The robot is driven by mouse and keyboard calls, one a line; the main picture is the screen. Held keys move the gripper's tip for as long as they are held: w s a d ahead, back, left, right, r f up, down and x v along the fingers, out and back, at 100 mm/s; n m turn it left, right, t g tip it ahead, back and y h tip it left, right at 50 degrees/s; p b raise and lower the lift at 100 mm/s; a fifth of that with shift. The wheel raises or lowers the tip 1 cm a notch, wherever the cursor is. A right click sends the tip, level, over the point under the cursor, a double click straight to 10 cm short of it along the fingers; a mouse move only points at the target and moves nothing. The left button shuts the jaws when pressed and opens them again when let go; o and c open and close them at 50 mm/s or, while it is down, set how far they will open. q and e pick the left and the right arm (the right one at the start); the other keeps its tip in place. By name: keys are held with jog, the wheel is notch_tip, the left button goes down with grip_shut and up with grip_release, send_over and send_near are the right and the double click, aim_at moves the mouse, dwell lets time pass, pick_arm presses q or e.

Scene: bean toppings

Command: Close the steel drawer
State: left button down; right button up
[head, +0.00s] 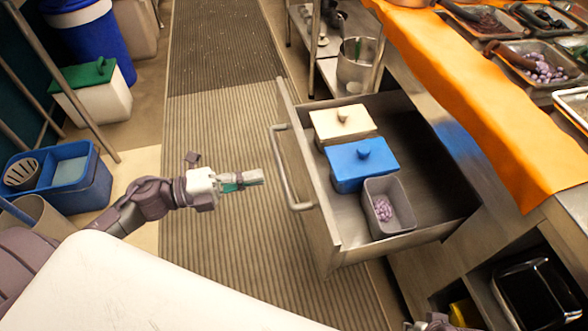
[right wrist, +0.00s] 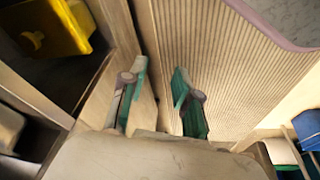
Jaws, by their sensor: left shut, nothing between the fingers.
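The steel drawer (head: 325,222) is pulled well out of the counter in the head view. Its bar handle (head: 285,172) is on the front panel, facing left. Inside are a cream-lidded container (head: 340,124), a blue-lidded container (head: 358,165) and a grey open container (head: 378,222) holding purple beans. My left gripper (head: 258,177) is shut and empty, just left of the handle and apart from it in the picture. My right gripper (right wrist: 160,75) has its fingers spread with nothing between them in the right wrist view. The drawer is not clearly visible there.
An orange-covered counter (head: 480,95) with food trays stands above the drawer at right. A shelf rack with a metal pot (head: 356,65) is behind it. A ribbed mat (head: 225,120) covers the floor left of the drawer. A yellow object (right wrist: 58,27) lies in a shelf opening.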

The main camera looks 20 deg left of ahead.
aim_at(305, 167)
pick_arm(q)
jog(key=x, duration=0.8)
jog(key=shift+w+d, duration=0.3)
pick_arm(e)
jog(key=shift+s+r, duration=0.1)
jog(key=shift+r, duration=0.4)
